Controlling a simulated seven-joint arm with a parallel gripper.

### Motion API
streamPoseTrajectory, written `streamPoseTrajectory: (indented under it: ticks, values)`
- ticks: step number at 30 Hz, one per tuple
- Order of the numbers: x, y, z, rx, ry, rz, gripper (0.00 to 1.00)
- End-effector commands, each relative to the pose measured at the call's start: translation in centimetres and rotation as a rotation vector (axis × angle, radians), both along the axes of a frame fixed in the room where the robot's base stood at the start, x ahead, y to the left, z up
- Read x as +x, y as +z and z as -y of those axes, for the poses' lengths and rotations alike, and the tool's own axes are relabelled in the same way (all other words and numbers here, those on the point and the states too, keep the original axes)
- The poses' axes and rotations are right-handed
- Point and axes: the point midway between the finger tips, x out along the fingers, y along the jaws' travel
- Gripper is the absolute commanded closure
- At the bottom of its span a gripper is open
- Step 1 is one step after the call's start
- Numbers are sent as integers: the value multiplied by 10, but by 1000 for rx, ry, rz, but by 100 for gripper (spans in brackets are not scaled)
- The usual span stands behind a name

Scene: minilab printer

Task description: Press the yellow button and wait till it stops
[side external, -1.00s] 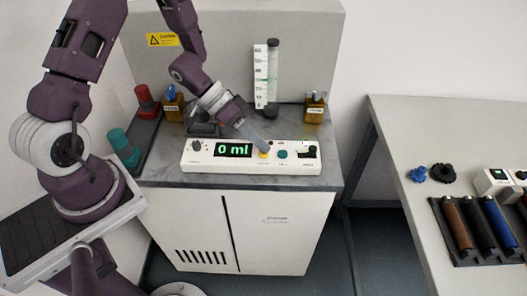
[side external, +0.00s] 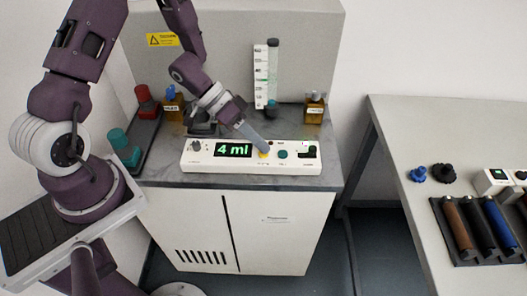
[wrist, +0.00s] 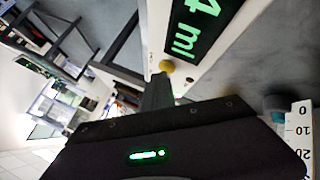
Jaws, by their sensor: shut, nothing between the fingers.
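The white control box (side external: 195,165) lies on the grey worktop. Its display (side external: 233,150) reads "4 ml" in green, and the display also shows in the wrist view (wrist: 190,32). The yellow button (side external: 263,155) is right of the display. My gripper (side external: 263,147) is shut and empty, with its tips at the yellow button. In the wrist view the yellow button (wrist: 166,66) shows just beyond my fingertips (wrist: 160,78); I cannot tell how far it is pressed.
A graduated cylinder (side external: 272,75) stands behind the box, between two brown bottles (side external: 173,106) (side external: 315,106). Red and teal items stand at left.

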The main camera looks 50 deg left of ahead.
Motion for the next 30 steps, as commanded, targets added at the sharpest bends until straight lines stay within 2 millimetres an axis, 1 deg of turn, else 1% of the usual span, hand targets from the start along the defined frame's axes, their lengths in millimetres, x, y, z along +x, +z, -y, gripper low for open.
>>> streamPoseTrajectory:
  ticks: [6,15,27,30]
  values:
    - [0,12,0,1,0,2,100]
    - [0,14,0,1,0,2,100]
    - [0,54,0,2,-2,3,100]
    - [0,60,0,1,-1,3,100]
